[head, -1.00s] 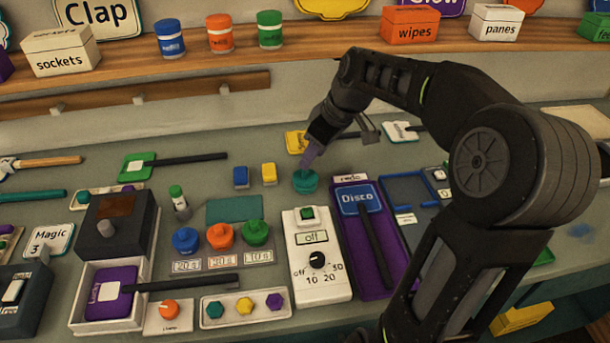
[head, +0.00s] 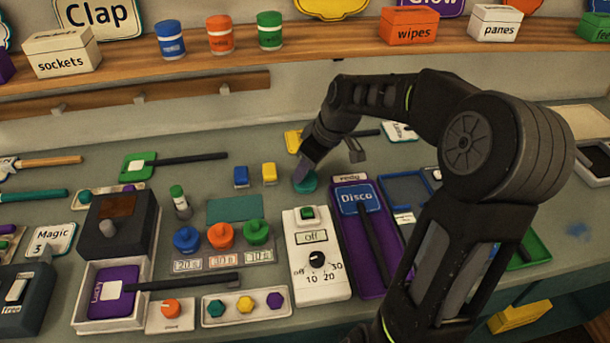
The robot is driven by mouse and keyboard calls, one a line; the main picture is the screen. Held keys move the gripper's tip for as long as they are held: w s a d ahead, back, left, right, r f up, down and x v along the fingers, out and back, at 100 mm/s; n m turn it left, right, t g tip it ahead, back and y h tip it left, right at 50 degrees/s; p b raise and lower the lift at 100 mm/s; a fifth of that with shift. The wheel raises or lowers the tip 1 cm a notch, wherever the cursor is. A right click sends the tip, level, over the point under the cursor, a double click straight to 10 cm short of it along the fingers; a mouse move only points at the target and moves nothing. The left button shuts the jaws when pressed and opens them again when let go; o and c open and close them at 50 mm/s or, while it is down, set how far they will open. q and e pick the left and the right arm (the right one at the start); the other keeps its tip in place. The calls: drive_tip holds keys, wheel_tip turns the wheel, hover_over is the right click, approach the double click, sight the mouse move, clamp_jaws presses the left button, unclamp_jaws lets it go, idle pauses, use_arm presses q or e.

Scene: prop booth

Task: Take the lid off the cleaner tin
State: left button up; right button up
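A small round teal tin (head: 306,184) stands on the grey bench, left of the purple tray. It carries no label I can read, so I cannot tell for certain that it is the cleaner tin. My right gripper (head: 331,169) reaches in from the right and points down at it. Its two fingers look spread apart, with one in front of the teal tin's top and the other to the right over bare bench. That finger hides part of the tin, and I cannot tell whether they touch. I see nothing held. My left gripper is not in view.
A purple tray with a "Disco" paddle (head: 358,200) and a white dial box (head: 316,262) stand close in front of the tin. Blue (head: 241,177) and yellow (head: 269,175) blocks stand to its left. Lidded jars (head: 220,34) line the shelf behind.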

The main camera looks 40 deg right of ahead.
clamp_jaws()
idle(0.5)
